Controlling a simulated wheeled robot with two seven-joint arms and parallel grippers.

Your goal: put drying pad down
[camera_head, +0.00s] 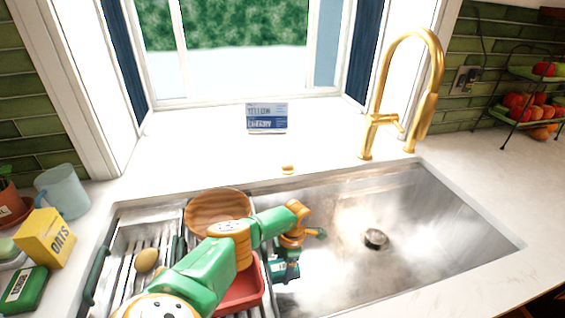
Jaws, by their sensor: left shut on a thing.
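My left arm comes in from the lower left and reaches over the sink. Its orange wrist bends down to my left gripper (284,270), low beside the red tray. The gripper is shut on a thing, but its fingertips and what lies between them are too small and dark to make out. I cannot clearly pick out a drying pad in this view. A small dark teal piece with a pale label shows at the gripper. My right gripper is not in view.
The steel sink (440,225) is bare on the right around its drain. A rack (128,240) on the left holds a wooden bowl (215,205), a potato-like item (146,260) and a red tray (240,292). A gold faucet (378,95) stands behind. An oats box (47,238) is left.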

